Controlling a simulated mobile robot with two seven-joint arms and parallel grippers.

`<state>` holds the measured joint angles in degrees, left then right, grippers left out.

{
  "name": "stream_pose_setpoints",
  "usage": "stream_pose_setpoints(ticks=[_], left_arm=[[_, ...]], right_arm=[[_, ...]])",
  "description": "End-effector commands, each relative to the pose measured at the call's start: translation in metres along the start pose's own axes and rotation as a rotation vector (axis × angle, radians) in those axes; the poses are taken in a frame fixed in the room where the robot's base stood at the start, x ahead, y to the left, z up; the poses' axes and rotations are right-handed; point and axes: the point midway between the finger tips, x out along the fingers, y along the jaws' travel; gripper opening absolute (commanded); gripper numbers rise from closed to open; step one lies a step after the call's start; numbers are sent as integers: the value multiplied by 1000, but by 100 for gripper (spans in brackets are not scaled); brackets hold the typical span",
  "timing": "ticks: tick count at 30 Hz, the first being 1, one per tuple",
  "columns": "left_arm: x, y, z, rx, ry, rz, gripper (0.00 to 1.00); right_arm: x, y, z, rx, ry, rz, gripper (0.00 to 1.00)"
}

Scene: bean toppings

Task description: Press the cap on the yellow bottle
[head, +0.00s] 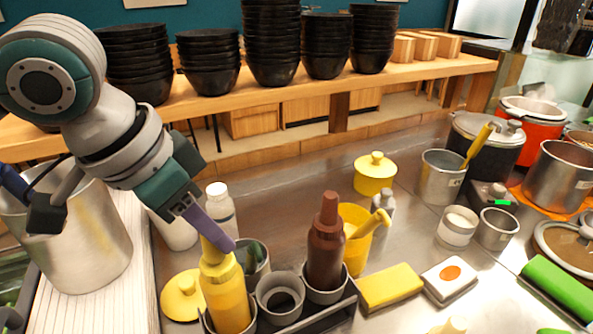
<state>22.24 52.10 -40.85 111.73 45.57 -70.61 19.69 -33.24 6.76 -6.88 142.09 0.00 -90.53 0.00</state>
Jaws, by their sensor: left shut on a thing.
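The yellow bottle (227,297) stands upright in a holder at the lower middle of the head view. Its narrow yellow cap (211,252) is on top and partly covered by my gripper. My left gripper (212,232) comes down from the upper left, with its purple-grey fingers at the cap. It is shut on the cap, though the contact itself is partly hidden. My right gripper is not in view.
A brown bottle (326,245) and a metal cup (280,297) stand just right of the yellow bottle. A yellow lid (182,294) lies to its left. A white bottle (220,207) stands behind. A large metal pot (85,245) is at the left.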

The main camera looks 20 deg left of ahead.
Motion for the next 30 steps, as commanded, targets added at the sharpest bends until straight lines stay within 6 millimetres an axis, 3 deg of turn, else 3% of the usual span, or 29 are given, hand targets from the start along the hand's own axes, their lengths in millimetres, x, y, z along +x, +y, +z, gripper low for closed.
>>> stream_pose_setpoints(ticks=[13, 14, 15, 23, 28, 30], left_arm=[[4, 0, 2, 0, 0, 1, 6], [4, 0, 2, 0, 0, 1, 29], [4, 0, 2, 0, 0, 1, 34], [4, 0, 2, 0, 0, 0, 63], [4, 0, 2, 0, 0, 0, 63], [4, 0, 2, 0, 0, 0, 70]], right_arm=[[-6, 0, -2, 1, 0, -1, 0], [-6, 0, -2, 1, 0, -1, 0], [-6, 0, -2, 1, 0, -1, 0], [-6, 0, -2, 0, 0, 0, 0], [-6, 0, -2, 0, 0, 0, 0], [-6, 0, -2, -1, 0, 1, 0]])
